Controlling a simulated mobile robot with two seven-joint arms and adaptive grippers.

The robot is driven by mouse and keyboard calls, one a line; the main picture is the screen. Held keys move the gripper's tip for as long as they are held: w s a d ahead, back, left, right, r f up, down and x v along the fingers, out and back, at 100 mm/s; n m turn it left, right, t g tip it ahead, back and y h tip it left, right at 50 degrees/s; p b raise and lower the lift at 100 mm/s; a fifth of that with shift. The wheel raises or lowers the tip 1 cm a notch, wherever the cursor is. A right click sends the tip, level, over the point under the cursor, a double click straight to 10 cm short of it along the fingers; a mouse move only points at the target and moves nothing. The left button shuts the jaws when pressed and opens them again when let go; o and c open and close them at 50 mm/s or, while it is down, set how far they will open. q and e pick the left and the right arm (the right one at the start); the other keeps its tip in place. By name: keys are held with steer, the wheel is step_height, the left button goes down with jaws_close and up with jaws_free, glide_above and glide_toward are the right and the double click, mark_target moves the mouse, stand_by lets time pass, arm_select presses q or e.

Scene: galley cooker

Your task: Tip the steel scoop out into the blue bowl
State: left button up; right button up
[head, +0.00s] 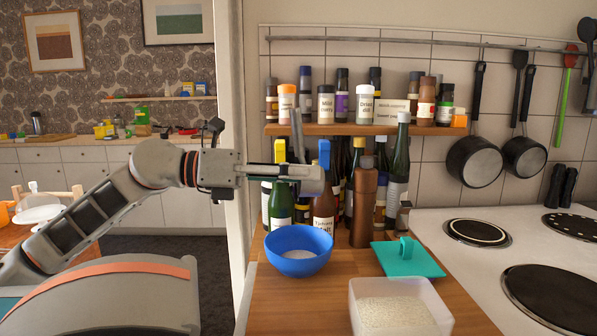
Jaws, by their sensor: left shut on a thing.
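My left gripper (308,180) reaches in from the left and is shut on the steel scoop (297,132). A narrow grey part of the scoop stands up above the fingers; the rest is hidden or too small to make out, so I cannot tell its tilt or contents. The blue bowl (298,264) stands on the wooden worktop below the gripper, with clear height between them. Some pale white contents show inside the bowl. My right gripper is not in view.
A clear tub of white grains (398,312) stands at the worktop's front, with a teal lid (408,262) behind it. Several bottles (366,205) crowd behind the bowl under a spice shelf (350,129). The white hob (470,265) is at the right.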

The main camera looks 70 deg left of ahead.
arm_select(q)
steer(key=shift+w+r+g, duration=0.25)
steer(key=shift+g, duration=0.45)
steer(key=shift+w+d+r+g+p, duration=0.1)
steer(key=shift+w+g+p, duration=0.05)
steer(key=shift+g+p, duration=0.2)
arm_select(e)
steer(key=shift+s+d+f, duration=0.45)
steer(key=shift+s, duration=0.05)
arm_select(q)
steer(key=shift+r+g+y, duration=0.1)
steer(key=shift+g+y, duration=0.2)
steer(key=shift+g, duration=0.05)
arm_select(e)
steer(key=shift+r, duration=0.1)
arm_select(q)
steer(key=shift+w+r+g, duration=0.1)
steer(key=shift+w+g, duration=0.1)
steer(key=shift+g, duration=0.3)
steer(key=shift+w+d+g+p, duration=0.1)
steer(key=shift+g+p, duration=0.3)
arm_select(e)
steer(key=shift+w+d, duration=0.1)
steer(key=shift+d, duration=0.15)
